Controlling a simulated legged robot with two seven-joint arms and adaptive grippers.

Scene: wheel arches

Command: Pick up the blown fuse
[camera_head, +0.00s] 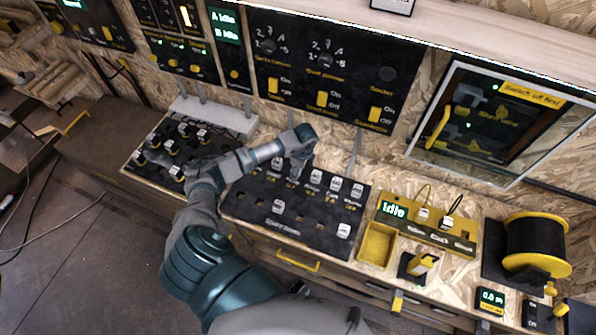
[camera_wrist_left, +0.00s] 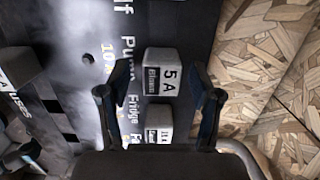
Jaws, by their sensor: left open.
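My left gripper (camera_head: 297,168) points down over the back row of a black fuse panel (camera_head: 250,208). In the left wrist view its two fingers (camera_wrist_left: 158,95) are open, one on each side of a pale block fuse (camera_wrist_left: 160,60) marked 5 A. It does not appear gripped. A second pale fuse (camera_wrist_left: 158,116) sits closer to the wrist, also between the fingers. In the head view several pale fuses stand in the back row, and two more, a left one (camera_head: 278,206) and a right one (camera_head: 343,230), stand nearer the front. I cannot tell which fuse is blown. My right gripper is not in view.
A black tray (camera_head: 135,168) of several more fuses lies left. A yellow open bin (camera_head: 376,245) and a tester reading Idle (camera_head: 425,228) stand right, with a cable spool (camera_head: 535,245) beyond. Switch panels (camera_head: 330,75) and a framed cabinet (camera_head: 495,120) line the wall behind.

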